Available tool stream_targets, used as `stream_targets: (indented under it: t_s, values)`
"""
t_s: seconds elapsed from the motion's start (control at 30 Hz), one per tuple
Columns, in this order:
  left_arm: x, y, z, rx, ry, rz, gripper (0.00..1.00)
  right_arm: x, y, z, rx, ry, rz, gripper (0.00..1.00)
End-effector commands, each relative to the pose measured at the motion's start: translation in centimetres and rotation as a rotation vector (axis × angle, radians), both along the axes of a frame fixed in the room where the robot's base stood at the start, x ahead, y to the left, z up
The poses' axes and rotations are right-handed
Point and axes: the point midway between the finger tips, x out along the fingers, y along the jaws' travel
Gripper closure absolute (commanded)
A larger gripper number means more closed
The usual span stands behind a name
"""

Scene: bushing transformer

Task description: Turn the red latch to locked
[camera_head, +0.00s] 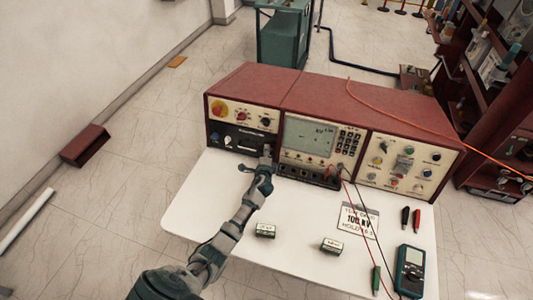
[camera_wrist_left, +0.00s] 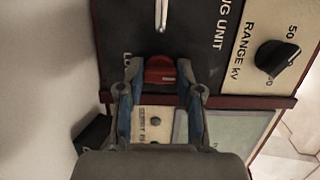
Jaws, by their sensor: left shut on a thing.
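The red latch (camera_wrist_left: 160,70) is on the dark panel of the test unit (camera_wrist_left: 120,35), in the upper middle of the left wrist view. My left gripper (camera_wrist_left: 159,78) has one finger on each side of it and is shut on it. In the head view my left gripper (camera_head: 266,164) is at the lower front of the red-topped console (camera_head: 330,97), near its left section. There the gripper hides the latch. Lettering beside the latch is partly covered by a finger, so I cannot read the latch's position. My right gripper is not in view.
The white table (camera_head: 205,205) holds two small labelled blocks (camera_head: 265,230) (camera_head: 331,245), a sign (camera_head: 358,220), two probes (camera_head: 410,217) and a teal meter (camera_head: 410,270) at the right. A black range knob (camera_wrist_left: 278,58) sits right of the latch. A silver handle (camera_wrist_left: 161,15) is above it.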

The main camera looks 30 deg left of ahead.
Motion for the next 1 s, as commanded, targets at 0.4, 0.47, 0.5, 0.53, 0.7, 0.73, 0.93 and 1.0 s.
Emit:
stream_targets:
  t_s: [0.4, 0.47, 0.5, 0.53, 0.7, 0.73, 0.93, 1.0]
  values:
    - [-0.21, -0.13, -0.72, -0.008, 0.01, 0.001, 0.54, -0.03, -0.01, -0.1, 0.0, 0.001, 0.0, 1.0]
    - [-0.21, -0.12, -0.67, -0.007, 0.01, 0.001, 0.54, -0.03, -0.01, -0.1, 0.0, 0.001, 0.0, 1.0]
    - [-0.2, -0.11, -0.62, -0.007, 0.009, 0.001, 0.54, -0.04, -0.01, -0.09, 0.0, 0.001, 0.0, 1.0]
    - [-0.19, -0.1, -0.58, -0.006, 0.008, 0.001, 0.54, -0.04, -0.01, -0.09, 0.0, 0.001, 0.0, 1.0]
    - [-0.17, -0.07, -0.36, -0.005, 0.005, 0.001, 0.54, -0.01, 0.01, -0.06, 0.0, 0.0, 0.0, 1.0]
    - [-0.16, -0.06, -0.33, -0.004, 0.004, 0.001, 0.54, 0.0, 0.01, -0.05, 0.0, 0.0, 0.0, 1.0]
    - [-0.19, -0.05, -0.17, -0.004, 0.003, 0.001, 0.54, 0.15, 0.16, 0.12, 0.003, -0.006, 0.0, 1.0]
    - [-0.47, -0.2, -0.08, -0.003, 0.002, 0.001, 0.54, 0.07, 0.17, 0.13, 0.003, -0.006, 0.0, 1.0]
